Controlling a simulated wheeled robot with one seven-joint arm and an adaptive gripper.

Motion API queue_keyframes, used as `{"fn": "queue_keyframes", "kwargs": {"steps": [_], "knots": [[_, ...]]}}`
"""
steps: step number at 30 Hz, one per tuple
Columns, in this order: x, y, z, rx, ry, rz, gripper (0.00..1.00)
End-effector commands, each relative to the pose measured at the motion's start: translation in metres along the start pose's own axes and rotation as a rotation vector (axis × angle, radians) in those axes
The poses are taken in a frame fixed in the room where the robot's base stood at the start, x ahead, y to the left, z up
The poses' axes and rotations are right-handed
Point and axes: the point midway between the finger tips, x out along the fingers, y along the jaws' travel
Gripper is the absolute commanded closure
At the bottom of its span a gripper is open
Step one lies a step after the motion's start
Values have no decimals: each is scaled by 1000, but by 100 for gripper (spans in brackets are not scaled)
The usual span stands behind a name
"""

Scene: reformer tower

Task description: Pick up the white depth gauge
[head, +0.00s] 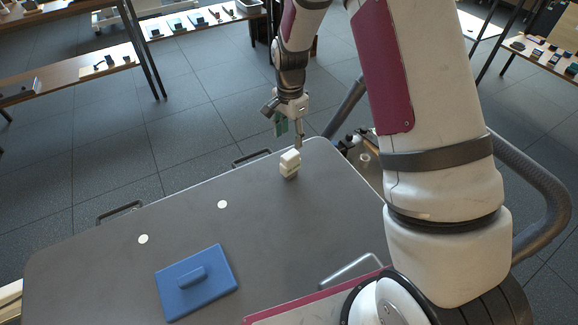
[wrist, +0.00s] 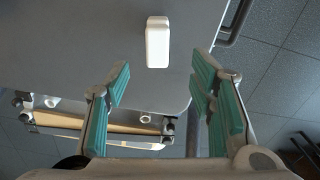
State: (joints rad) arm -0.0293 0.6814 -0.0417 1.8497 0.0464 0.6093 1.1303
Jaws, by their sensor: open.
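The white depth gauge (head: 290,160) stands near the far edge of the dark grey cart top (head: 260,220). It looks like a small white block with a darker grey lower part. In the wrist view it is a pale upright block (wrist: 158,42) ahead of the fingertips, between their lines. My gripper (head: 290,136) hangs above and just beyond it in the head view. In the wrist view the green-padded fingers (wrist: 161,76) are wide apart, with nothing between them. The gauge appears clear of both fingers.
A blue flat piece with a handle (head: 197,282) lies on the cart's near part. Two white discs (head: 222,204) (head: 143,239) lie left of the gauge. A handle rail (head: 252,157) runs along the far edge. Shelves with small items (head: 195,20) stand beyond. The cart top around the gauge is clear.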

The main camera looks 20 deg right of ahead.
Motion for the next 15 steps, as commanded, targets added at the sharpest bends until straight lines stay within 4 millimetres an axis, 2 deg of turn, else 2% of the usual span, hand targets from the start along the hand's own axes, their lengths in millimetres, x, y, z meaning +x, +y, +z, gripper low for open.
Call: {"fn": "queue_keyframes", "kwargs": {"steps": [12,15], "knots": [[71,0,0,5,-2,5,50],[82,0,0,6,-1,3,50]]}}
